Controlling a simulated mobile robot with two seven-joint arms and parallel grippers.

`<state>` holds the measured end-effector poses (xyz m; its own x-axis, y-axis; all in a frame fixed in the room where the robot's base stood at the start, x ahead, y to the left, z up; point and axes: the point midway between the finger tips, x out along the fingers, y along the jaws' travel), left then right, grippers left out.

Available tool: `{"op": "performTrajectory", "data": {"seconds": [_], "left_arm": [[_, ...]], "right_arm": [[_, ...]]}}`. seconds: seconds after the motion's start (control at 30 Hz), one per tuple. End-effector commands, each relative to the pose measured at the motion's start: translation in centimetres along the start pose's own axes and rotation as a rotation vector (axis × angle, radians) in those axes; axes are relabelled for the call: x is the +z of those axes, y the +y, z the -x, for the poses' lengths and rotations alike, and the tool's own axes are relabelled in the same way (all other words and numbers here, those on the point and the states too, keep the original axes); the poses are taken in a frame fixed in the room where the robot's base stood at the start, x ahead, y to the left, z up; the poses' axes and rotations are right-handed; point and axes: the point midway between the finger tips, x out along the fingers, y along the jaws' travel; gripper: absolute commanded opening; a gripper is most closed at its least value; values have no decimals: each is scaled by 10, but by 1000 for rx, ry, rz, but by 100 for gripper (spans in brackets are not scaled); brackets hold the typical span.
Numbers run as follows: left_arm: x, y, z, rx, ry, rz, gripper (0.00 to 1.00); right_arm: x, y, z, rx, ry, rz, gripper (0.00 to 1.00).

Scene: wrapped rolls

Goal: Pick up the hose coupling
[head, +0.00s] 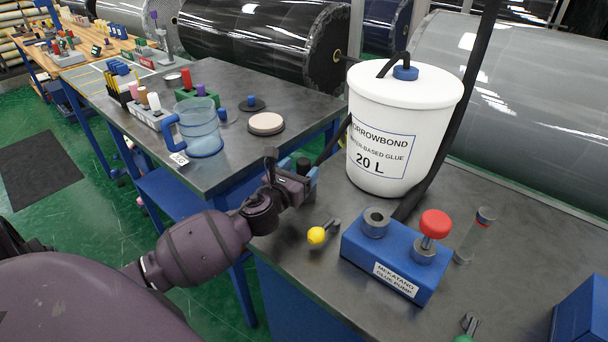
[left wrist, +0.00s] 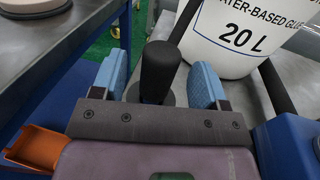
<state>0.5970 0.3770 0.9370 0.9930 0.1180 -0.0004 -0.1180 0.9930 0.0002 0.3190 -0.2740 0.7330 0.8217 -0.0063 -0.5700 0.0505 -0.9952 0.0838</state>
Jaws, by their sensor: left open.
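A black cylindrical piece that looks like the hose coupling (left wrist: 158,70) stands upright between my left gripper's blue fingers in the left wrist view, with a gap on each side. A black hose (left wrist: 181,22) runs behind it. In the head view, my left gripper (head: 305,172) is open at the left edge of the near bench, in front of the glue bucket. There the dark piece (head: 303,165) is mostly hidden by the gripper. My right gripper is not in view.
The white glue bucket (head: 393,130) stands just beyond. The blue glue pump (head: 394,258) with a red knob (head: 435,224) and a yellow-knobbed lever (head: 316,235) are on the near bench (head: 500,295). A clear jug (head: 201,128) stands on the bench at left.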

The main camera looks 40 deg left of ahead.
Motion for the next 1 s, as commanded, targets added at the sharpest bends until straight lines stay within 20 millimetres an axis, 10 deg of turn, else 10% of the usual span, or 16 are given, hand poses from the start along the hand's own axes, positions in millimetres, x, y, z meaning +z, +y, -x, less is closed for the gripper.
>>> {"op": "performTrajectory", "data": {"seconds": [0.47, 0.8, 1.0], "left_arm": [[0, 0, -21, -1, 1, 1, 67], [0, 0, -20, -1, 1, 0, 16], [0, 0, -20, -1, 0, 0, 16]], "right_arm": [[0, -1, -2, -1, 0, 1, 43], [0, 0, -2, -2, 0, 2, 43], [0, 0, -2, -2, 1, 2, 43]]}}
